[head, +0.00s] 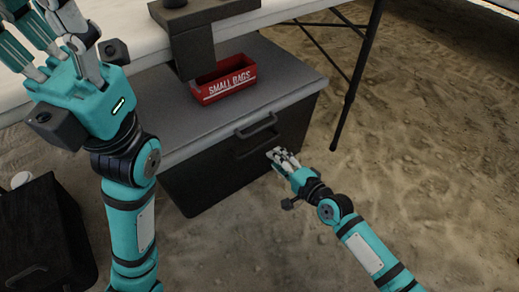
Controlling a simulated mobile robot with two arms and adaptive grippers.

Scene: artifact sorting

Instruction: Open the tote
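The tote is a dark box (190,190) with a grey lid (200,126), standing on the sand partly beneath a white table. A dark handle (257,126) shows at the lid's front edge, with another handle shape on the front wall below it. The lid lies flat on the box. My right gripper (281,155) is in front of the tote's front wall, just below and right of the handle; contact cannot be told. Its fingers look close together, but their gap is unclear. My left gripper (48,35) is raised at the upper left, fingers spread, empty.
A red bin labelled "SMALL BAGS" (224,84) sits on the lid, beside a dark bracket-like object (192,48). The white table (140,32) covers the back, with a dark leg (356,80) at right. A black box (40,235) stands lower left. Sand at right is open.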

